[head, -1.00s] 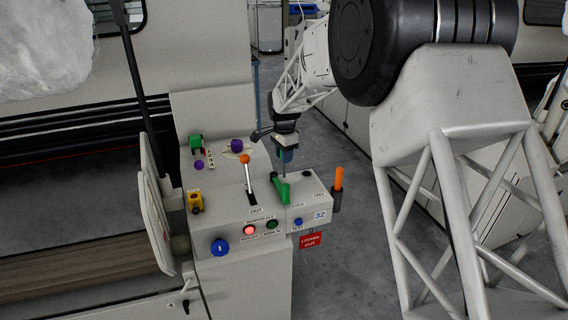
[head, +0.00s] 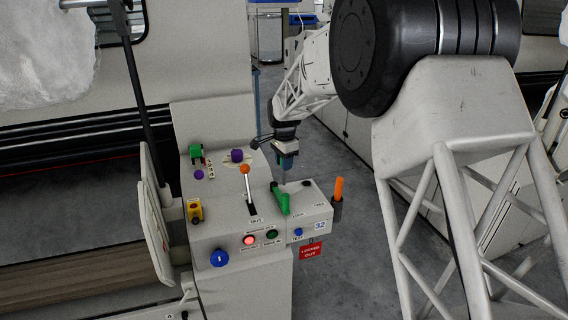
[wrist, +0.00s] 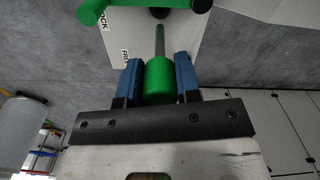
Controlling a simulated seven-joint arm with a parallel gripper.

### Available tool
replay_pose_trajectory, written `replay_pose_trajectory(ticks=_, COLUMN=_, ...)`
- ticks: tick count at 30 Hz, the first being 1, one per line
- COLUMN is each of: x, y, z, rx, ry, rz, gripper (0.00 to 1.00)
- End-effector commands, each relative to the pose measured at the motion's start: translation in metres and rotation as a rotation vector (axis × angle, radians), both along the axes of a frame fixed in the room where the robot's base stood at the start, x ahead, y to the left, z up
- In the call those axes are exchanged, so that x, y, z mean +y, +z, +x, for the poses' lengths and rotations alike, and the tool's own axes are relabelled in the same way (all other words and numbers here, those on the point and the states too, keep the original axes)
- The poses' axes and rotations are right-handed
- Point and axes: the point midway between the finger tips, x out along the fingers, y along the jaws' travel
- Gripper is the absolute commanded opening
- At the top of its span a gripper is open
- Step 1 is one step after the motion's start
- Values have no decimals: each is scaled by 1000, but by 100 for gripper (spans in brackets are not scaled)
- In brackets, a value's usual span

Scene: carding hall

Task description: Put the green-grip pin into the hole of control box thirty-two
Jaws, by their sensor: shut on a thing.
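My gripper (head: 287,163) is shut on the green grip of the pin (wrist: 159,82) and holds it above the top of control box thirty-two (head: 312,222). In the wrist view the grip sits between the blue fingers (wrist: 159,85), with the thin metal shaft pointing at the box top. The shaft tip shows close to a dark round spot partly behind a green lever; whether it touches or enters anything is unclear. In the head view the green lever (head: 281,200) stands on the box beside the shaft. A dark spot (head: 306,183), possibly the hole, lies to its right.
An orange-handled piece (head: 339,188) stands at the box's right side. An orange-knobbed lever (head: 245,170) rises on the larger panel to the left, with buttons and a blue knob (head: 219,257). A red tag (head: 311,250) hangs below. Grey floor lies beyond.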

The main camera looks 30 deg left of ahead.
Motion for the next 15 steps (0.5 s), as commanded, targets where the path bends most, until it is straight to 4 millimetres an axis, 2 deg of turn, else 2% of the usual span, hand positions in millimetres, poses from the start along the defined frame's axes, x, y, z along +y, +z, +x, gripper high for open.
replay_pose_trajectory(ticks=15, x=0, y=18, z=0, rx=0, ry=0, rz=0, gripper=7)
